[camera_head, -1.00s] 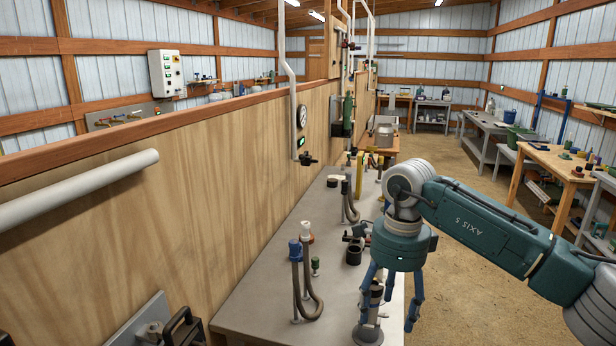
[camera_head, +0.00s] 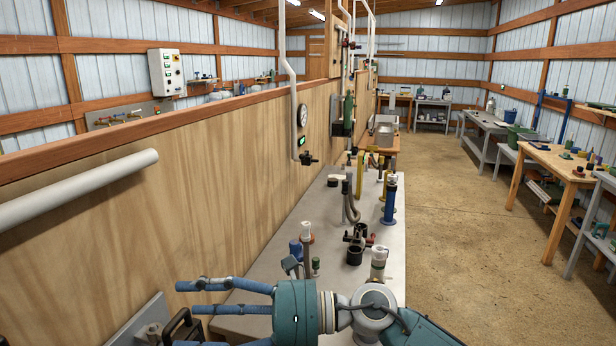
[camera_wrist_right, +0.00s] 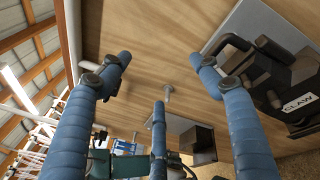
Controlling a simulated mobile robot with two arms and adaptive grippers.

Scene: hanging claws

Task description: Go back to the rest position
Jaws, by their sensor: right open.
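My right gripper (camera_head: 190,308) is low in the head view, its blue fingers spread and pointing left toward the plywood wall. In the right wrist view its three fingers (camera_wrist_right: 160,75) are apart with nothing between them. A black device with a handle (camera_head: 183,328) on a grey plate (camera_head: 146,322) shows at the lower left of the head view, partly cut off. In the right wrist view a black fixture labelled CLAW (camera_wrist_right: 298,104) sits on a grey plate at the right, beside a finger. My left gripper is not in view.
The grey bench (camera_head: 322,200) runs along the plywood wall (camera_head: 180,215). It holds a blue cylinder (camera_head: 389,203), a black cup (camera_head: 354,254) and hoses. A white pipe (camera_head: 80,188) is on the wall. The floor (camera_head: 470,220) at the right is clear.

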